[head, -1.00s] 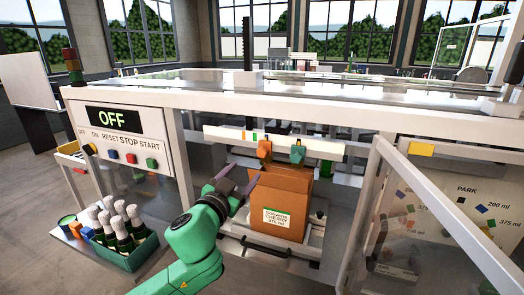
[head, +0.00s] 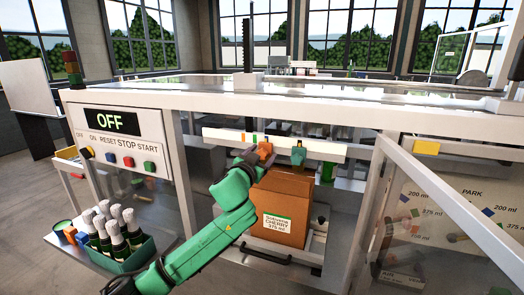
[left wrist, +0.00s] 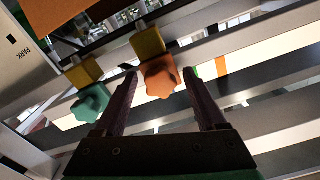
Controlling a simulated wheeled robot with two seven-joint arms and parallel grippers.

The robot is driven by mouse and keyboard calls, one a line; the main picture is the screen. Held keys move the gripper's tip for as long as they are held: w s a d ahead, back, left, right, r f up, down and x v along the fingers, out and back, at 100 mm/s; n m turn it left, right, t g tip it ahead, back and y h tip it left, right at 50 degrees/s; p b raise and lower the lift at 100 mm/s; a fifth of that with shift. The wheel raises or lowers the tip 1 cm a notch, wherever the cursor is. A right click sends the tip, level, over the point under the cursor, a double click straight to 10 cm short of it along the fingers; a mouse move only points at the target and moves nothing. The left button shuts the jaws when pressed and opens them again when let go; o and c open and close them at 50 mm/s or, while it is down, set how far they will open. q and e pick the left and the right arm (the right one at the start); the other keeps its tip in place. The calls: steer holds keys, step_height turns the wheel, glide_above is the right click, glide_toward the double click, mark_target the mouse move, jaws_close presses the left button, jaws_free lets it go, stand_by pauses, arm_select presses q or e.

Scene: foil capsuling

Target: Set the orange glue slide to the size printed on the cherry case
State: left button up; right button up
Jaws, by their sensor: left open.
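The orange glue slide (head: 264,149) is a star-shaped knob on the white rail (head: 325,148) above the case. My left gripper (head: 252,155) is at this knob with its jaws open. In the left wrist view, the orange knob (left wrist: 160,82) lies between the two fingertips (left wrist: 160,72), with gaps showing at both sides. The cherry case (head: 300,190) is a brown carton below the rail; its label (head: 277,228) reads "CHERRY 375 ml". My right gripper is not in view.
A teal slide (head: 298,154) sits right of the orange one. Coloured marks (head: 254,139) show on the rail. An open clear door (head: 450,205) stands at right, before a panel with sizes and "PARK". A teal crate of bottles (head: 130,258) is at lower left; the display (head: 110,121) reads OFF.

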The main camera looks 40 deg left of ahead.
arm_select(q)
jaws_close()
steer(key=a, duration=0.1)
steer(key=s+a, duration=0.1)
steer(key=a, duration=0.1)
steer(key=shift+s+a, duration=0.25)
steer(key=shift+a, duration=0.15)
jaws_free()
